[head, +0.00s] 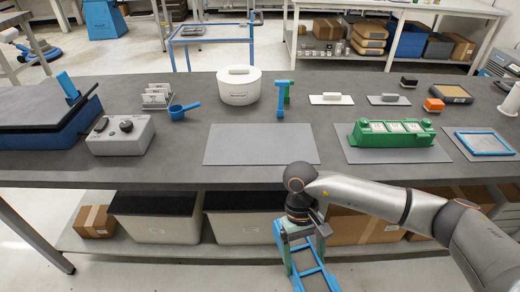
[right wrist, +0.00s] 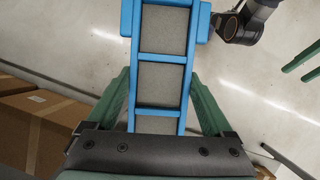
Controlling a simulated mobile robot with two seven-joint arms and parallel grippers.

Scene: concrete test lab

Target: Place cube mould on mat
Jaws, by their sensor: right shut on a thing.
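My right gripper (head: 303,236) is in front of the table's near edge, shut on a blue ladder-like cube mould (head: 314,276). In the right wrist view the mould (right wrist: 163,85) runs between two green fingers, with grey square compartments between its blue bars. I cannot tell whether they are filled. The mould hangs tilted off the table. An empty grey mat (head: 260,144) lies in the middle of the table. A green mould (head: 393,133) stands on another grey mat (head: 358,155) to its right.
On the table are a grey control box (head: 120,134), a blue scoop (head: 184,111), a white pot (head: 239,87), a blue-and-green stand (head: 283,97) and a blue frame (head: 484,143) on the right. Boxes fill the shelf below. The table in front of the middle mat is clear.

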